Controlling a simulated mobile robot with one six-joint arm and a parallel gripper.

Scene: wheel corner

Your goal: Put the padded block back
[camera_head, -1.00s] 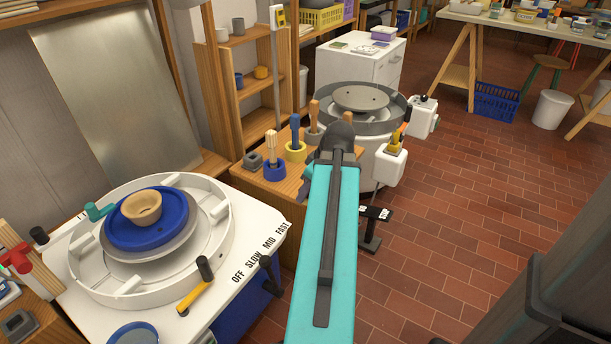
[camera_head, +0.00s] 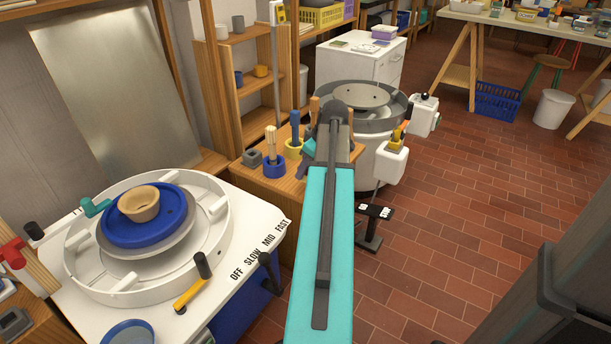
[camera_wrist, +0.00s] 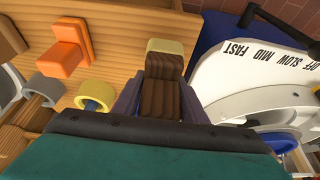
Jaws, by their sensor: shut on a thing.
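The padded block shows in the wrist view as a dark brown ribbed body (camera_wrist: 162,98) with a pale yellow end (camera_wrist: 165,46). My gripper (camera_wrist: 161,86) is shut on the brown body, one grey-purple finger on each side. The pale end points away from the wrist, over a wooden surface. Whether the block touches that surface cannot be told. In the head view my teal arm link hides most of the gripper and the block.
A wooden stand (camera_head: 272,184) bears several tools in ring holders. The wrist view shows an orange piece (camera_wrist: 70,45), a grey ring (camera_wrist: 43,90) and a yellow-blue ring (camera_wrist: 96,96) beside the block. The white wheel table (camera_head: 245,207) is close on the other side.

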